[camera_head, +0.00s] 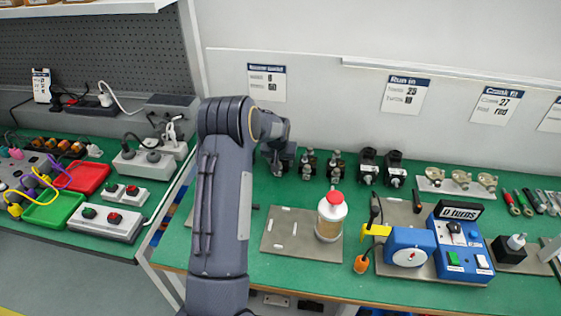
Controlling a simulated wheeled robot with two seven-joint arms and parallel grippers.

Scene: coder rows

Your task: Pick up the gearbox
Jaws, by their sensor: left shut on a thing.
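My left arm rises from the bottom and bends over at the top. Its gripper (279,154) points down at the back of the green table, at the left end of a row of dark metal units. It is shut on a small dark unit, the gearbox (278,168), which is mostly hidden by the gripper. I cannot tell whether the gearbox touches the table. Right of it stand two similar small units (308,165) and two bulkier black units (367,166). My right gripper is not in view.
A white bottle with a red cap (331,218) stands on a grey plate (283,235) in front. Right are a blue machine (409,248) with a "0 turns" display (459,212), a tray of brass parts (457,181) and tools. A second green bench (60,238) with switch boxes stands left.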

